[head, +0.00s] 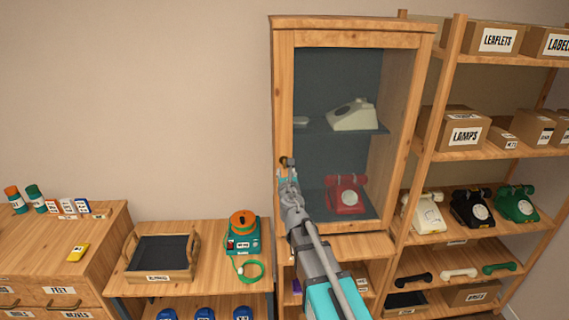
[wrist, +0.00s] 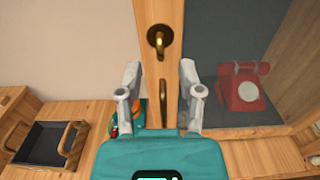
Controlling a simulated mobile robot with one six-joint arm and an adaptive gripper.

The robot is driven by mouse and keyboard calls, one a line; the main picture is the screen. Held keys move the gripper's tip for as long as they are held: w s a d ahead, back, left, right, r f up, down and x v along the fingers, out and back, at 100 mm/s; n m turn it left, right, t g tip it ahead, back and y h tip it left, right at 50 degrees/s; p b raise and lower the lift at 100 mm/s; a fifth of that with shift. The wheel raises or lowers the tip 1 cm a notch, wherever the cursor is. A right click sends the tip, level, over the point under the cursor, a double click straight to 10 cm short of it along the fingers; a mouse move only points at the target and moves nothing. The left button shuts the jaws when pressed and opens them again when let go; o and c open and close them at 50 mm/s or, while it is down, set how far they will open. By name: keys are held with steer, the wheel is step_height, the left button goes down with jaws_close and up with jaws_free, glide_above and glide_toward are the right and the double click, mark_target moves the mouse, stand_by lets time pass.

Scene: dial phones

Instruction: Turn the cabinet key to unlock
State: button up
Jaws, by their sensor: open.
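The wooden cabinet (head: 282,100) has a glass front, with a cream phone and a red phone (head: 347,196) behind it. A brass lock plate with the key (wrist: 159,40) is on its left door stile; the brass also shows in the head view (head: 284,160). A brass handle (wrist: 164,104) is below the key. My gripper (wrist: 160,78) is open and empty, its fingers on either side of the stile in the wrist view, below the key in the picture. My gripper (head: 288,175) partly covers the stile in the head view. I cannot tell the key's exact angle.
To the right, shelves hold boxes (head: 464,130), phones and handsets. To the left, a bench (head: 200,235) carries a tray (head: 160,280) and a teal-and-orange device (head: 242,235). The wall left of the cabinet is bare.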

mark_target(284, 160)
steer(key=w, duration=0.7)
steer(key=shift+s, duration=0.1)
jaws_close()
